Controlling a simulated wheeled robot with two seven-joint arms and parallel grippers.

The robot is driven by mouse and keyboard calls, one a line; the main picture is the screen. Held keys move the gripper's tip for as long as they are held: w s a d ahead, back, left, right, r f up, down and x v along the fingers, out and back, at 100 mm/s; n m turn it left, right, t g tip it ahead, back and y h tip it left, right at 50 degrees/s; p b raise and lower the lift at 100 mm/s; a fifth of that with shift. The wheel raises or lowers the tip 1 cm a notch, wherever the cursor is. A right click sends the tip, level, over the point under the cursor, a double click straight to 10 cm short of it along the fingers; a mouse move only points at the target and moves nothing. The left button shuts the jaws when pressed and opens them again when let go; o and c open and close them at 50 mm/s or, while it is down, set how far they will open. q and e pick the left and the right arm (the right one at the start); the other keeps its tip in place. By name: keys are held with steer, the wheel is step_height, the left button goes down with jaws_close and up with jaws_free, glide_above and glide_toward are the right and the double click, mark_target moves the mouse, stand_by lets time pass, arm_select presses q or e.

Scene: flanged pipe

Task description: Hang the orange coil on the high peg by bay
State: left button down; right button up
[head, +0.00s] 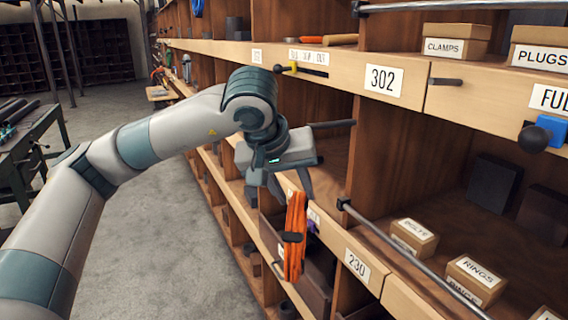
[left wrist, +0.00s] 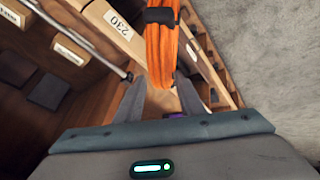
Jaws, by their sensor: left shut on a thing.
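The orange coil (head: 295,240) hangs from my left gripper (head: 290,183) in front of the shelf face, left of the 230 label. A dark band wraps its middle. In the left wrist view the coil (left wrist: 160,55) runs between the two fingers (left wrist: 160,101), which are shut on it. A short dark peg (head: 445,81) sticks out of the upper shelf edge, right of the 302 label (head: 383,80). Another dark rod (head: 334,124) shows lower, just right of my wrist, apart from the coil. My right gripper is not in view.
A long metal rail (head: 410,256) runs along the lower bay at right. A black ball knob with a blue block (head: 549,130) juts from the upper shelf edge. Boxes (head: 477,280) sit in the lower bay. Open floor (head: 165,230) lies left of the shelves.

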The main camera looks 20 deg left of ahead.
arm_select(q)
steer(key=f+m, duration=0.1)
steer(key=f, duration=0.2)
steer(key=d+f+m+h, duration=0.1)
steer(key=f, duration=0.3)
steer(key=d+f+m, duration=0.1)
steer(key=f, duration=0.3)
steer(key=shift+s+d+f+h, duration=0.25)
steer(key=shift+s+h, duration=0.15)
steer(key=f, duration=0.2)
steer(key=s+f+m, duration=0.1)
steer(key=f, duration=0.2)
steer(key=s+f+m+g, duration=0.1)
steer(key=f, duration=0.1)
steer(key=shift+s+d+f+h, duration=0.25)
steer(key=shift+f+h, duration=0.05)
steer(key=shift+h, duration=0.1)
steer(key=shift+s+f, duration=0.25)
steer(key=shift+f, duration=0.35)
steer(key=shift+a, duration=0.1)
